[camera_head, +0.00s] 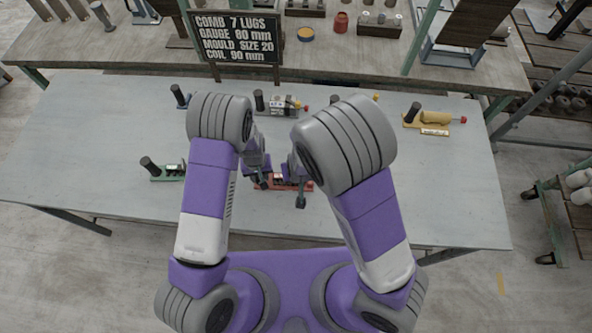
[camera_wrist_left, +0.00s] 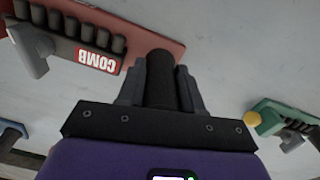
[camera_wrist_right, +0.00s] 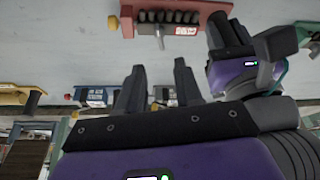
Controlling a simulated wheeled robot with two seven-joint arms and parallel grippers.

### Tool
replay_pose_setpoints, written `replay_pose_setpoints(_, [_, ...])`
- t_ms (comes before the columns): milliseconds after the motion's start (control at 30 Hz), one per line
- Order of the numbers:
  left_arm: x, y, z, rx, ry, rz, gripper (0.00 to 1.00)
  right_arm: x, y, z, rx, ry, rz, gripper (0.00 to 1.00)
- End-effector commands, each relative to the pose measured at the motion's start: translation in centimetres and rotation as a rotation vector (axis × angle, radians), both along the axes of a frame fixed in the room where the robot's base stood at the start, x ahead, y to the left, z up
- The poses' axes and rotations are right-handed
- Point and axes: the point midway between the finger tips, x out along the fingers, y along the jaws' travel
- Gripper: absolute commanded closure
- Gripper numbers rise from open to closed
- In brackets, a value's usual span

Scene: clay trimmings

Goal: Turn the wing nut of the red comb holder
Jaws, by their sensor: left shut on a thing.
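The red comb holder (camera_head: 285,184) lies on the table in front of me, partly hidden by my arms. In the left wrist view the holder (camera_wrist_left: 170,28) shows a row of dark teeth and a red COMB label. My left gripper (camera_wrist_left: 160,85) is shut on its black handle. A grey piece (camera_wrist_left: 28,50) sticks out from the holder's side; it also shows in the right wrist view (camera_wrist_right: 160,34), and I cannot tell if it is the wing nut. A yellow knob (camera_wrist_right: 113,22) sits at the holder's end. My right gripper (camera_wrist_right: 157,80) is open and empty, apart from the holder.
A green holder (camera_head: 168,173) lies to the left. A black sign (camera_head: 237,37) stands at the back table. The table's right front is clear.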

Motion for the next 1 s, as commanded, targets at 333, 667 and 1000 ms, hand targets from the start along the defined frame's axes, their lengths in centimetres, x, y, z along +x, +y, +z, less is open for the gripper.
replay_pose_setpoints(333, [0.05, -0.03, 0.05, -0.001, -0.001, 0.0, 1.0, -0.72, -0.13, 1.54, 0.001, 0.002, -0.001, 0.65])
replay_pose_setpoints(667, [0.06, -0.04, 0.05, -0.001, -0.001, 0.0, 0.57, -0.69, -0.1, 1.52, 0.001, 0.002, -0.001, 0.65])
replay_pose_setpoints(1000, [0.01, -0.04, 0.02, -0.001, 0.0, 0.0, 0.35, -0.67, -0.1, 1.5, 0.001, 0.001, -0.001, 0.65])
